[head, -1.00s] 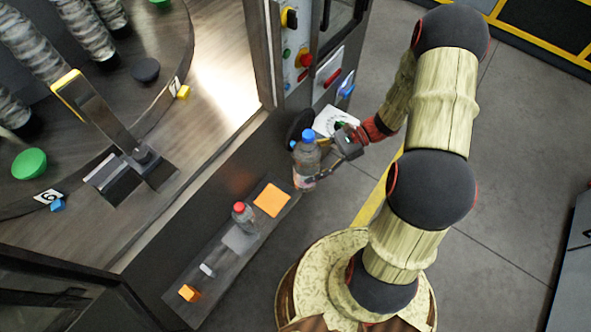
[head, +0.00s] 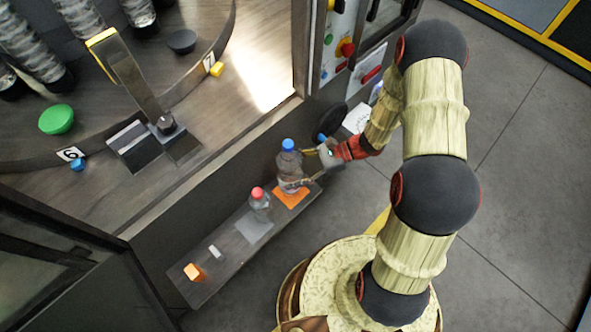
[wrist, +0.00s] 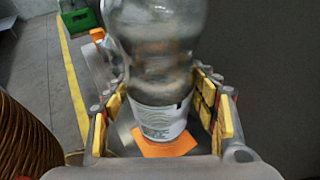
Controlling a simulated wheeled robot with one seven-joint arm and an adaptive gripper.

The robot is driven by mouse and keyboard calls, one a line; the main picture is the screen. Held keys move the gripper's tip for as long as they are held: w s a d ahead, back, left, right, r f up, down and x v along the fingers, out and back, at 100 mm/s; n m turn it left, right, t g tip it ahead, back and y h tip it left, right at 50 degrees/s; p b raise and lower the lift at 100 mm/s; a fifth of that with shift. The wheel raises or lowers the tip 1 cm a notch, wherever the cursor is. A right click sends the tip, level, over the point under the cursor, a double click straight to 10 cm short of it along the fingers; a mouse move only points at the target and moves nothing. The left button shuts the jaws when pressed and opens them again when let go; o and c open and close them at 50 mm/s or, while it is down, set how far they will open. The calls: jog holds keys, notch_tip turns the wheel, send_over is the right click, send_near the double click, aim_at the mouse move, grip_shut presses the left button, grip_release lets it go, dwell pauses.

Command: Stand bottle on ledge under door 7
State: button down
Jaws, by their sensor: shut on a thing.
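My gripper (head: 318,165) is shut on a clear bottle with a blue cap (head: 288,165). The bottle is upright over the orange square (head: 291,196) on the ledge (head: 215,262). In the wrist view the bottle (wrist: 155,75) stands between the yellow-padded fingers, its white label low down, with the orange square (wrist: 165,145) below it. I cannot tell whether its base touches the ledge. The bottle's top is cut off in the wrist view.
A red-capped bottle (head: 260,205) stands on the ledge to the left, by a grey square (head: 253,228). A small white block (head: 215,252) and an orange cube (head: 194,272) lie further left. A control panel (head: 340,45) is above right.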

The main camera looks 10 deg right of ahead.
aim_at(288, 178)
jog(key=shift+w+a+f+b, duration=0.1)
jog(key=shift+a+f+b, duration=0.15)
jog(key=shift+f, duration=0.7)
jog(key=shift+a+f+b, duration=0.1)
jog(key=shift+f+b, duration=0.2)
jog(key=shift+f, duration=0.65)
jog(key=shift+f, duration=0.15)
jog(key=c, duration=0.6)
grip_release()
